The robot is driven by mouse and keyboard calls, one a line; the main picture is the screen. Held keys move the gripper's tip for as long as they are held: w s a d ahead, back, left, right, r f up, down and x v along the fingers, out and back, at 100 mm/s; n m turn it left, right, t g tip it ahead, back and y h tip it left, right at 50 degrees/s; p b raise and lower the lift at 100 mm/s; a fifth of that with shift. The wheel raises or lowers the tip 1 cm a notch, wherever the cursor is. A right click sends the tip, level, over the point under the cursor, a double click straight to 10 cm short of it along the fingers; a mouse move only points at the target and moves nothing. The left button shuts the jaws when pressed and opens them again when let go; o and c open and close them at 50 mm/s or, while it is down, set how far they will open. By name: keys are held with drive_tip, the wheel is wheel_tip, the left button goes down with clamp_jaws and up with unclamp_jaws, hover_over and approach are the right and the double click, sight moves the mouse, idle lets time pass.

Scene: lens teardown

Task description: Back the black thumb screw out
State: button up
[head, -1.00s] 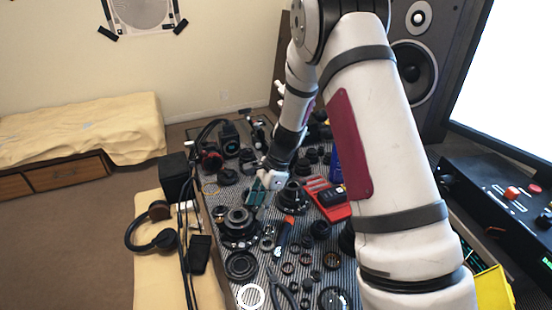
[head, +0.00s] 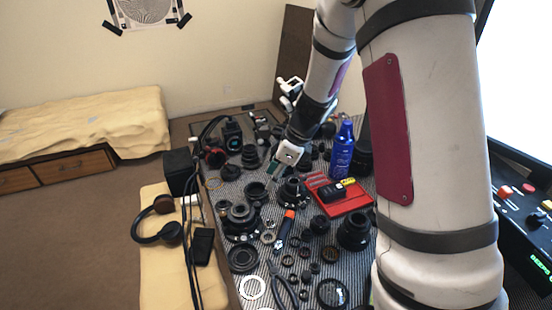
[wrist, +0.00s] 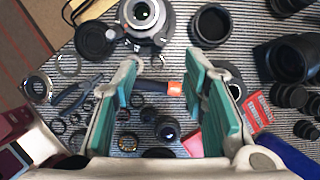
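I cannot pick out the black thumb screw for certain in either view. My gripper (wrist: 163,68) is open and empty in the wrist view, its teal-padded fingers apart above the striped mat. In the head view, my gripper (head: 272,170) is over the middle of the table, behind a black lens part with a wide base (head: 293,191). In the wrist view, a lens assembly with a silver ring (wrist: 141,14) lies beyond the fingertips. A dark tool with an orange end (wrist: 172,88) shows between the fingers, below them on the mat; it also shows in the head view (head: 288,218).
Many lens barrels and rings crowd the striped mat. A red tray (head: 357,203) and a blue bottle (head: 342,150) stand to the right. Pliers (head: 282,285) and a white ring (head: 252,287) lie near the front. Headphones (head: 160,220) are on the cloth at left.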

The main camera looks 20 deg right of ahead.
drive_tip(key=s+a+r+n, duration=0.2)
drive_tip(key=s+r+n, duration=0.3)
drive_tip(key=r, duration=0.2)
drive_tip(key=s+a+r+n, duration=0.2)
drive_tip(key=s+r+n, duration=0.4)
drive_tip(key=r, duration=0.1)
drive_tip(key=shift+s+a+r, duration=0.3)
drive_tip(key=shift+r, duration=0.05)
